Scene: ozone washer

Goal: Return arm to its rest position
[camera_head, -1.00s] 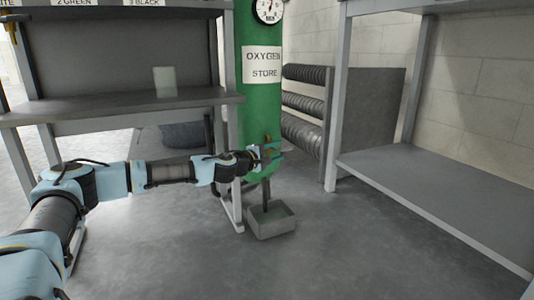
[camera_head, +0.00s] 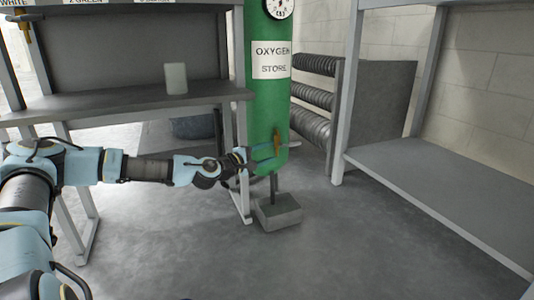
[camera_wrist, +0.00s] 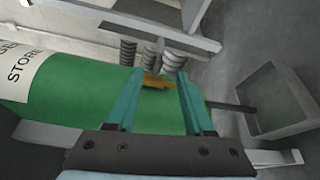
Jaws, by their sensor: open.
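My arm (camera_head: 150,169) reaches in from the left in the head view. My gripper (camera_head: 270,150) is in front of the green oxygen cylinder (camera_head: 265,105), near its lower part. The two teal fingers are apart and nothing is seen held. A brass-coloured handle (camera_head: 277,140) is on the cylinder near the fingertips. In the wrist view, the open gripper (camera_wrist: 159,76) points at the cylinder (camera_wrist: 85,90), and the brass handle (camera_wrist: 152,83) shows between the fingers. I cannot tell whether any finger touches it.
A grey bench (camera_head: 110,105) with a pale cup (camera_head: 175,78) stands at left, close to my arm. A grey box (camera_head: 278,212) sits on the floor below the cylinder. A grey shelf unit (camera_head: 450,190) stands at right. The floor (camera_head: 330,250) in front is clear.

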